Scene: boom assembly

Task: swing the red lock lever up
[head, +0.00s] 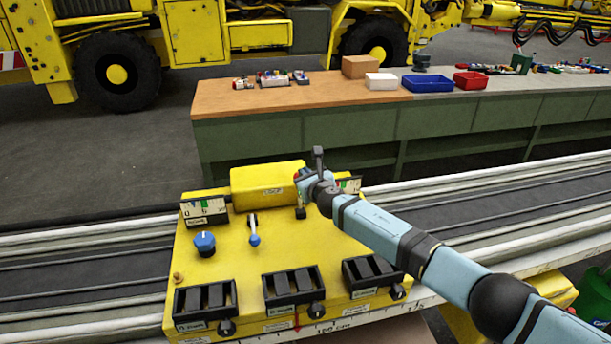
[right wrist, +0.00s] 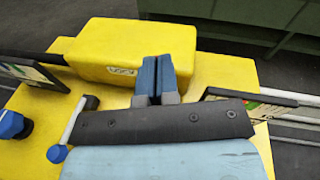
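A yellow control console (head: 264,268) stands across the rails. My right gripper (head: 302,180) is at its back edge, by the right end of a raised yellow box (head: 262,187). A small red spot (head: 296,175) shows right at the fingers, perhaps part of the red lock lever, which is otherwise hidden. A dark lever base (head: 300,212) shows just below the gripper. In the right wrist view the two blue-grey fingers (right wrist: 157,78) are almost together in front of the yellow box (right wrist: 125,50). I cannot see whether anything is between them. My left gripper is not in view.
A lever with a blue knob (head: 254,239) and a blue dial (head: 205,243) stand left of my right arm. Black switch panels (head: 292,286) line the console front. Gauge plates (head: 204,211) flank the box. A workbench (head: 300,101) with trays stands behind.

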